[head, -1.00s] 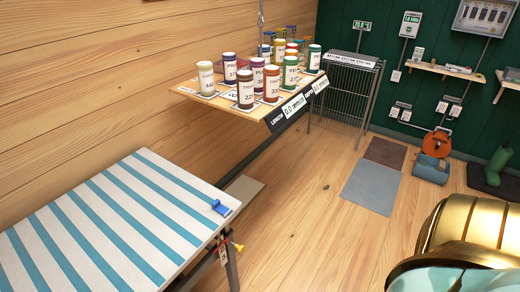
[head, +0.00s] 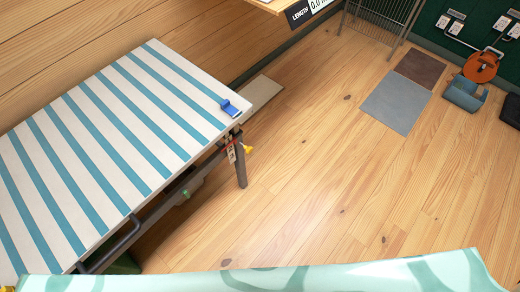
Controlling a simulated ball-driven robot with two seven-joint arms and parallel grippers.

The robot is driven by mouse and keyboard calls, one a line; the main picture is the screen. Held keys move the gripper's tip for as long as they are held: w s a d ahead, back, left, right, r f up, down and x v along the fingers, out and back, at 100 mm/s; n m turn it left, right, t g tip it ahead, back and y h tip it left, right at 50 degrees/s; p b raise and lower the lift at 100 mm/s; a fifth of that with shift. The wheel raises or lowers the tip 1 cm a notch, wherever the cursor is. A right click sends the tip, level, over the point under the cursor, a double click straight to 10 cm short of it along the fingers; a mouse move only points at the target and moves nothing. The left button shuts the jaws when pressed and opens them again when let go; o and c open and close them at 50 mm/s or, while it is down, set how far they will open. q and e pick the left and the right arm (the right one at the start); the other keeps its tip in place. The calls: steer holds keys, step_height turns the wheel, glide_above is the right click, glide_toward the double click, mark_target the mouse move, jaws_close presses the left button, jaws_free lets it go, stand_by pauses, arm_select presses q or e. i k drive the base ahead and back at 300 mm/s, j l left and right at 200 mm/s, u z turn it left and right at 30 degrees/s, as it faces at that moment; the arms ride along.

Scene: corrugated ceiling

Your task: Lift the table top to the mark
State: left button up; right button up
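The table top (head: 100,142) is a flat board with white and blue-green stripes, at the left of the head view. A small blue clamp-like piece (head: 231,108) sits at its far right corner. A dark bar (head: 113,245) runs along the near edge. I cannot make out a height mark. Neither of my grippers is in view.
A shelf edge with a "LENGTH" label (head: 299,15) juts in at the top. Grey (head: 397,101) and brown (head: 421,66) mats lie on the wooden floor. An orange reel (head: 481,67) is at the right. The floor right of the table is clear.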

mark_target(74, 172)
steer(key=u, duration=1.75)
